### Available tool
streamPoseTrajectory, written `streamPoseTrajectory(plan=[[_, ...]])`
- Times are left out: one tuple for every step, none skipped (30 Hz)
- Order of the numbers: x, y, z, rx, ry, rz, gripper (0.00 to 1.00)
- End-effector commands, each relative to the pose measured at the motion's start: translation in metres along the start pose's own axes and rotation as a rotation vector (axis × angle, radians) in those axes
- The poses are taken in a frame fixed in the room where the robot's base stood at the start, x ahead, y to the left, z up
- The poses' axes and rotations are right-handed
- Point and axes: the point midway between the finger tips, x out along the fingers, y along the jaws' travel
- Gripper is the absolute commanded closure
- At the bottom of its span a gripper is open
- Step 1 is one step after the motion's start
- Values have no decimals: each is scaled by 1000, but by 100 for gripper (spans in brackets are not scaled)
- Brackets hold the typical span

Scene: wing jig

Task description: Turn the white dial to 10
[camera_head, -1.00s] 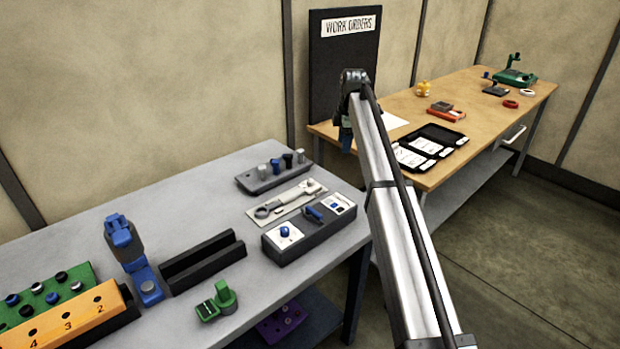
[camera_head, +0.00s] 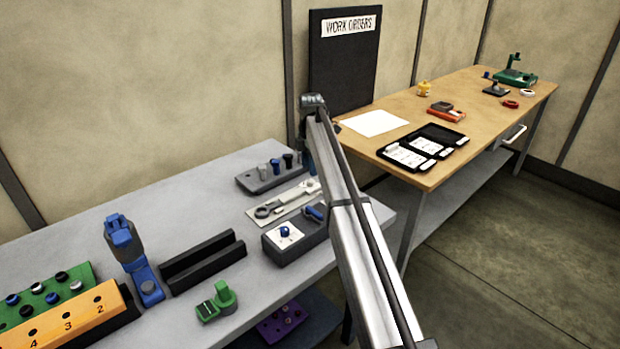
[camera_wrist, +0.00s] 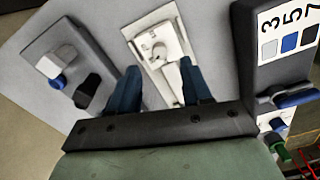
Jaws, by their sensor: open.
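My gripper (camera_wrist: 160,84) is open and empty. Its two blue fingers are on either side of the lower part of the panel, short of the dial. I cannot tell its height above the panel. The dial's setting is too small to read. My gripper is mostly hidden behind my arm in the head view.
A grey rack (camera_head: 264,180) with several knobs stands behind the panel; it is left in the wrist view (camera_wrist: 52,62). A dark control box (camera_head: 300,250) with a blue knob (camera_head: 285,232) is on the other side. A card marked 3, 5, 7 (camera_wrist: 288,38) shows at right.

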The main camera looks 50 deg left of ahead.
Motion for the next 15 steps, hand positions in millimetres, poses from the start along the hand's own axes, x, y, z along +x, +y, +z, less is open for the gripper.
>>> streamPoseTrajectory(plan=[[10,-1,0,0,0,-1,52],[14,-1,0,0,0,-1,52],[20,-1,0,0,0,0,52],[25,-1,0,0,0,0,52],[29,-1,0,0,0,-1,52],[34,-1,0,0,0,-1,52],[37,0,0,1,0,-1,52],[40,0,0,1,0,-1,52],[43,0,0,1,0,0,52],[45,0,0,1,0,0,52],[47,0,0,1,0,0,52],[50,0,0,1,0,1,52],[51,0,0,1,0,1,52],[52,0,0,1,0,1,52],[53,0,0,1,0,1,52]])
